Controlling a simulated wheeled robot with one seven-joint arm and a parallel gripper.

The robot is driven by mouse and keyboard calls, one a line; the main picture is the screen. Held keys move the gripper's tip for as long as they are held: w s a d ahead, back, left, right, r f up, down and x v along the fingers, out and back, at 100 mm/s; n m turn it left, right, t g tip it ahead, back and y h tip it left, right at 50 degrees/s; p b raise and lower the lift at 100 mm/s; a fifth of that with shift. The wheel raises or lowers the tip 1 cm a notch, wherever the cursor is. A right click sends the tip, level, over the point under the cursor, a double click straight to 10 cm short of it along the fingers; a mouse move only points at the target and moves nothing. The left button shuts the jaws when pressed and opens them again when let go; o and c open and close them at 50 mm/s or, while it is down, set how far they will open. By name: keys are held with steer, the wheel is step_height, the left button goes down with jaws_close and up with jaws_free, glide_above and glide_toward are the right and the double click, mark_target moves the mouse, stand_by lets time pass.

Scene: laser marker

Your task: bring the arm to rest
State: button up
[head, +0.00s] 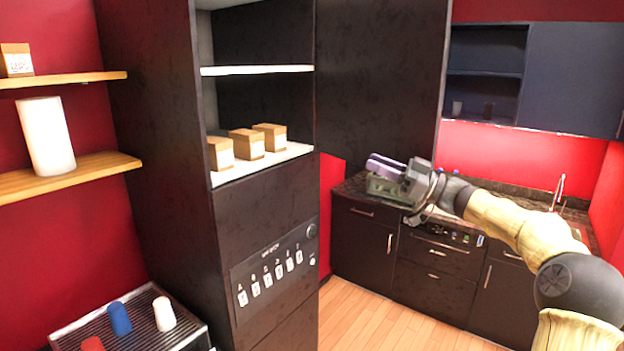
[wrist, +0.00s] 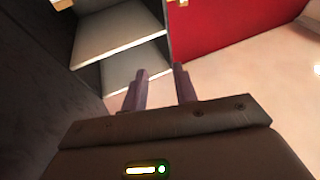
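My arm reaches in from the right in the head view, stretched out to the left. My gripper (head: 378,165) is in mid-air in front of the dark counter, to the right of the tall dark cabinet. In the wrist view, the two purple fingers of my gripper (wrist: 162,76) stand apart with a clear gap between them. Nothing shows between the fingers. The gripper touches nothing that I can see.
The tall dark cabinet (head: 255,210) has a white shelf with several small boxes (head: 247,144) and a panel of switches. A dark counter (head: 350,188) stands behind my arm. A ribbed tray (head: 190,331) with coloured cylinders is at lower left. The wooden floor (head: 385,325) is clear.

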steer(key=w+a+f+m+t+h+b, duration=0.2)
steer(key=w+a+f+m+t+h, duration=0.15)
steer(key=a+f+t, duration=0.2)
step_height(320, 180, down, 17)
steer(key=s+m+t+h+b, duration=0.1)
steer(key=s+m+h+b, duration=0.25)
steer(key=m+h, duration=0.55)
steer(key=s+d+f+g+h+b, duration=0.4)
steer(key=s+f+h, duration=0.3)
steer(key=s+f, duration=0.65)
steer(key=s+d+f+m+g+b, duration=0.1)
steer(key=s+f+g, duration=0.2)
steer(key=s, duration=0.6)
steer(key=s+f+m+g, duration=0.1)
steer(key=s+f+g, duration=0.3)
steer(key=s+f, duration=0.4)
steer(key=shift+s+d+f+h+b, duration=0.35)
steer(key=shift+s+h+b, duration=0.1)
steer(key=shift+s, duration=0.55)
steer(key=shift+w+d, duration=0.1)
steer(key=shift+d, duration=0.05)
